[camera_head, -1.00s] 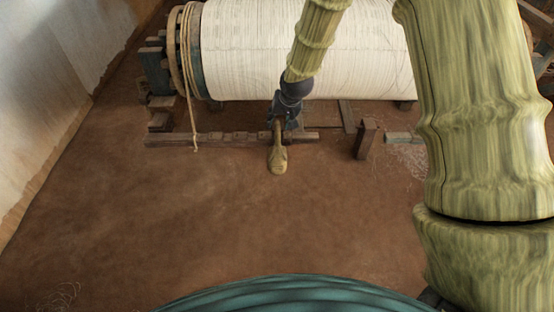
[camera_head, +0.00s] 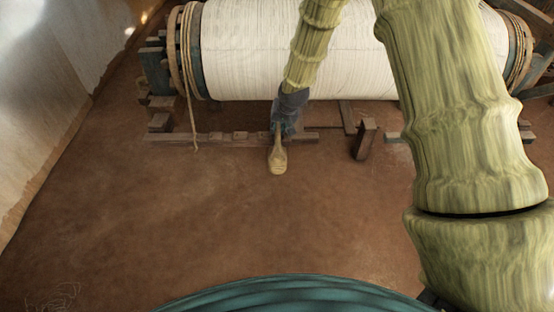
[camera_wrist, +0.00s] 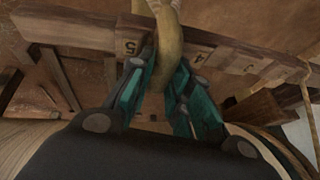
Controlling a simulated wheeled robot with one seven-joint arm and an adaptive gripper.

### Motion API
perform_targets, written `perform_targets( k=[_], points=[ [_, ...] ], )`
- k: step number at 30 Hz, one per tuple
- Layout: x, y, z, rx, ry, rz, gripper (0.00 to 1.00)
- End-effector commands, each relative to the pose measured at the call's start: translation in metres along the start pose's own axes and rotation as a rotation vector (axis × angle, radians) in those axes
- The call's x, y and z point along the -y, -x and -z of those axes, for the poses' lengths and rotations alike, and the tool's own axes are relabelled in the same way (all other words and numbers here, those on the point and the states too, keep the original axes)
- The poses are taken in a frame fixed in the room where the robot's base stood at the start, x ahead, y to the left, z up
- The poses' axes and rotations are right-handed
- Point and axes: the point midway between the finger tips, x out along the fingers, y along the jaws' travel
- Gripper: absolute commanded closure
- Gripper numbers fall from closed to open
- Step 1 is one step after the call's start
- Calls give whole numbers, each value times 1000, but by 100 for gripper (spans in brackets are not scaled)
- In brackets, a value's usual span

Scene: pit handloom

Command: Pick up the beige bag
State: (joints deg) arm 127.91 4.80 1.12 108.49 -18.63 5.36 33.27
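The beige bag (camera_head: 278,161) is a narrow-necked pouch with a rounded, wider end, in front of a low wooden rail in the head view. It also shows in the wrist view (camera_wrist: 168,40), running from the top edge down between the fingers. My gripper (camera_head: 281,128) is at the bag's narrow neck. In the wrist view its teal fingers (camera_wrist: 163,68) lie on either side of the bag and appear closed on it. I cannot tell whether the bag touches the rail or the floor.
The wooden rail (camera_head: 220,136) carries numbered places, and its numbers show in the wrist view (camera_wrist: 200,57). A large white warp roller (camera_head: 250,55) stands behind it. A short wooden post (camera_head: 364,139) stands to the right. The earthen floor (camera_head: 200,215) in front is clear.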

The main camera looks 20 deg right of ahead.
Motion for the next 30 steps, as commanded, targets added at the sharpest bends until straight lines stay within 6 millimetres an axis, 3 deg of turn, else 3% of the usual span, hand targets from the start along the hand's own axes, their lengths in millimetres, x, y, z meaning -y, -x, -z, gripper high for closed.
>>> perform_targets(
  k=[19, 30],
  points=[
    [1, 3, 2, -3, 0, 1, 100],
    [6, 23, 11, -4, 0, 2, 100]
  ],
)
